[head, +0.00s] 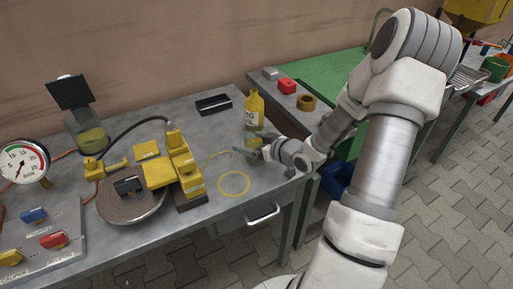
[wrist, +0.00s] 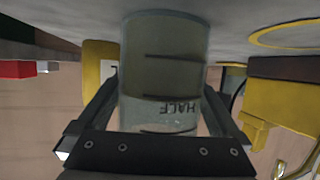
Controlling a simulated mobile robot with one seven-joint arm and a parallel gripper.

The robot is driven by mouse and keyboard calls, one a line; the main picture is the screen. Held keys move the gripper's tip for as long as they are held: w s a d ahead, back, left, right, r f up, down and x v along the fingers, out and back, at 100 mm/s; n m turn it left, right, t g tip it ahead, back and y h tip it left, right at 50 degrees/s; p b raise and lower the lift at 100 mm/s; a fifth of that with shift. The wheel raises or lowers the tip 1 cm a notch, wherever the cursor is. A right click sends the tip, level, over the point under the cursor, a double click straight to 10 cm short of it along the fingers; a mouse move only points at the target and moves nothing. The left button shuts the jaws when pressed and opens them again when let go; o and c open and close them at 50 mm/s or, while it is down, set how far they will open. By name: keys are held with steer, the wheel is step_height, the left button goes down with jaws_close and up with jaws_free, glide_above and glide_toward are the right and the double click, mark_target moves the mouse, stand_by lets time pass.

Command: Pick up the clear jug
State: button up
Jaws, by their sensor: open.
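The clear jug (wrist: 163,70) fills the middle of the wrist view, with dark level lines and the word HALF upside down on its side. My gripper (wrist: 161,88) is open, with one finger on each side of the jug; I cannot tell whether either finger touches it. In the head view my gripper (head: 256,151) is low over the right end of the grey bench, in front of a yellow bottle. The jug is hard to make out there, partly hidden by the gripper and clear against the bench.
The yellow bottle (head: 254,107) stands close behind the gripper. A yellow ring (head: 234,183) marks the bench to the front left. A black tray (head: 213,104) lies behind.

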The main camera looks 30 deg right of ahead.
mark_target(253, 131)
steer(key=c, duration=1.1)
steer(key=shift+o, duration=0.2)
steer(key=shift+r, duration=0.25)
steer(key=shift+r+p, duration=0.6)
steer(key=shift+r, duration=0.5)
step_height(253, 131, up, 2)
steer(key=shift+p, duration=0.4)
steer(key=s+d+r+p, duration=0.4)
steer(key=s+d+r, duration=0.2)
steer(key=s, duration=0.3)
steer(key=shift+d+r, duration=0.2)
steer(key=shift+d, duration=0.4)
